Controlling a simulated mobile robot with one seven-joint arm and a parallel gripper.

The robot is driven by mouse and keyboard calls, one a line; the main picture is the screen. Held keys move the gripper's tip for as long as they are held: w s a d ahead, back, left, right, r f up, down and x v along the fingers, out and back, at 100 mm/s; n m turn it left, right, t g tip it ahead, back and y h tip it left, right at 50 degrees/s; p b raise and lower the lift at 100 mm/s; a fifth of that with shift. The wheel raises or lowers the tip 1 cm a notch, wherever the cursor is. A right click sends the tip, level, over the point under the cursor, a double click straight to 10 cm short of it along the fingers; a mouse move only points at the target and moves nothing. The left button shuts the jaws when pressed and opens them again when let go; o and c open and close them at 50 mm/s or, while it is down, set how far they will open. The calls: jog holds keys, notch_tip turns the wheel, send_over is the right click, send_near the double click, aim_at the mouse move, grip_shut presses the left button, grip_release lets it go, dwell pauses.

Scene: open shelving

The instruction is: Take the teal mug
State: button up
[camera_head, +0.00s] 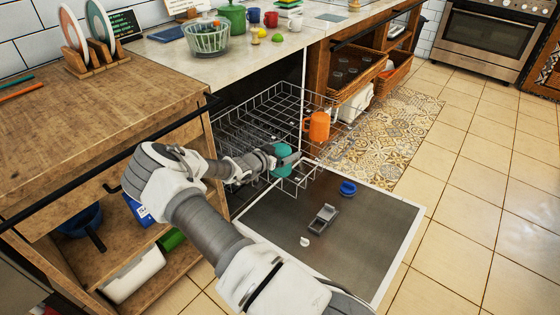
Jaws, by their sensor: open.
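The teal mug (282,169) is at the lower wire rack of the open dishwasher, near the middle of the head view. My gripper (288,158) is right at the mug, its jaws open, and partly covers it. I cannot tell whether the fingers touch the mug or stand on both sides of it. The mug's handle does not show clearly.
An orange mug (318,126) is on the dishwasher rack (262,112), just behind and right of my gripper. The open dishwasher door (285,220) lies flat below, with a blue item (348,187) on it. A wooden counter (110,110) stands close on the left.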

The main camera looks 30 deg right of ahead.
jog(key=c, duration=1.2)
jog(key=shift+r, duration=0.1)
jog(key=shift+c, duration=0.6)
